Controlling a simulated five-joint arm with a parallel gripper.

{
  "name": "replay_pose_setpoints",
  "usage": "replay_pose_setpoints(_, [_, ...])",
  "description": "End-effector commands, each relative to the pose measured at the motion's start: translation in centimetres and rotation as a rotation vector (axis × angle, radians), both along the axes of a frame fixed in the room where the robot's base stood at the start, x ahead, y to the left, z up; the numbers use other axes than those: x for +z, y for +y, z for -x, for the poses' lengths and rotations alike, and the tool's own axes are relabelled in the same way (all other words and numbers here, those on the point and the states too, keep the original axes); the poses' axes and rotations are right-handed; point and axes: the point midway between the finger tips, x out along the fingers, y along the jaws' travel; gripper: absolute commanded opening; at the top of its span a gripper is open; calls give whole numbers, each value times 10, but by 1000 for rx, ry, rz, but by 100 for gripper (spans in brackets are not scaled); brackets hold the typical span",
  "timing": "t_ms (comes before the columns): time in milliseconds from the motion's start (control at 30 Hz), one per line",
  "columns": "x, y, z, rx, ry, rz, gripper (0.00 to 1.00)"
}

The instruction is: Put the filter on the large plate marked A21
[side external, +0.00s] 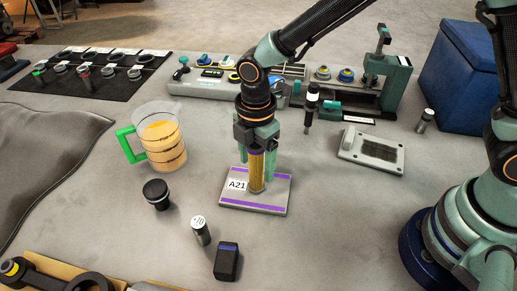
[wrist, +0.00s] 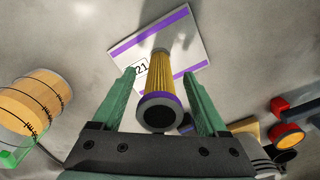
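The filter (side external: 256,172) is a yellow pleated cylinder with a purple band and a grey end cap. It stands upright on the large plate (side external: 226,201), which is grey with purple stripes and an A21 label. In the wrist view, the filter (wrist: 157,85) is between the green fingers of my gripper (wrist: 160,73), with a gap on each side. My gripper (side external: 257,165) points down over the plate and is open around the filter. The plate (wrist: 186,48) also shows in the wrist view, partly hidden behind the filter.
A measuring jug (side external: 162,140) of orange liquid stands left of the plate. A grey pad (side external: 371,150) lies to the right. A tool rack and a blue bin (side external: 456,80) are behind.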

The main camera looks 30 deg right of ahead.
Motion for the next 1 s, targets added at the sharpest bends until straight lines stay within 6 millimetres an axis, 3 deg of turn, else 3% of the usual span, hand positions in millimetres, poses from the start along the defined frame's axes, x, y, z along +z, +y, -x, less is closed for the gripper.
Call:
replay_pose_setpoints(233, [15,1,-1,0,-4,-3,76])
replay_pose_setpoints(700, [104,0,-1,0,-4,-3,76])
replay_pose_setpoints(1000, [129,-9,-1,-57,-15,-10,76])
